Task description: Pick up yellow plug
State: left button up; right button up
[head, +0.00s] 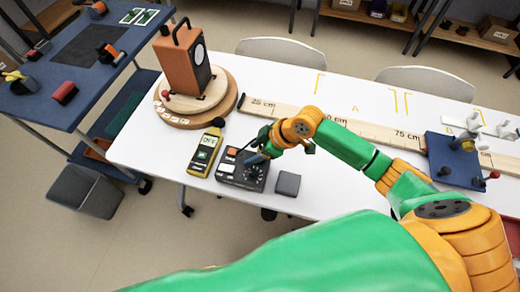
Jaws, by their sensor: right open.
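No plug is clear enough to name for certain. A small yellow piece (14,76) shows at the left edge on the blue cart, by a dark block. Another small yellow part (468,146) sits on the blue board (448,170) at the right of the white table; I cannot tell which, if either, is the plug. My right gripper (256,157) is open over the black control box (226,172) with a dial and an orange patch. It partly hides the box, and I cannot tell whether it touches it. My left gripper is not in view.
A yellow sound meter (205,150) lies left of the box, and a dark grey square block (287,183) lies right of it. An orange speaker (183,62) stands on a round wooden turntable (226,106). A long wooden ruler (290,112) runs behind my right arm.

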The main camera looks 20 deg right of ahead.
jog(key=shift+r, duration=0.1)
grip_shut()
